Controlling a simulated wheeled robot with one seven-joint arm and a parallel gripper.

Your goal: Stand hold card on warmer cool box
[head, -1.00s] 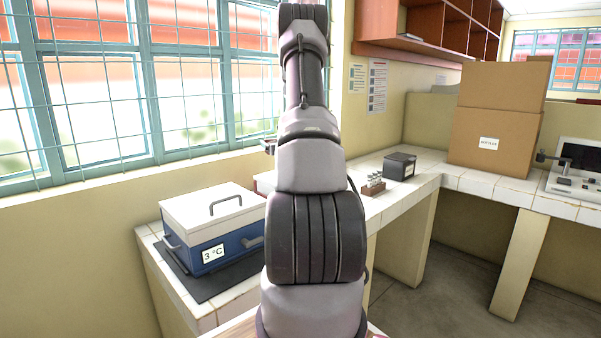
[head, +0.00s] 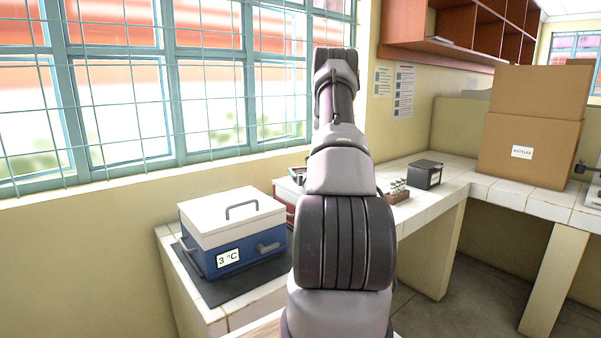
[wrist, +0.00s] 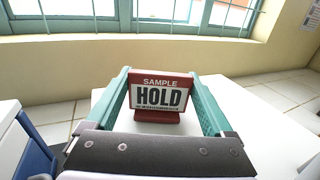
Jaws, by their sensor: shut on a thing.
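The hold card (wrist: 160,97) is a dark red stand with a white panel reading "SAMPLE HOLD". It is upright with its face toward the wrist camera. My gripper (wrist: 158,74) is shut on it, one teal finger at each side edge. Below it is the white top (wrist: 258,120) of a box; I cannot tell whether the card's base touches it. In the head view a red box with a white top (head: 284,191) stands behind my arm, mostly hidden. The blue cool box (head: 235,240) with a white lid and a "3 °C" label is left of it.
The blue box rests on a dark mat (head: 213,291) on the tiled counter. A small rack of vials (head: 398,192), a black box (head: 426,174) and cardboard boxes (head: 528,150) stand to the right. A barred window (head: 110,90) is behind.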

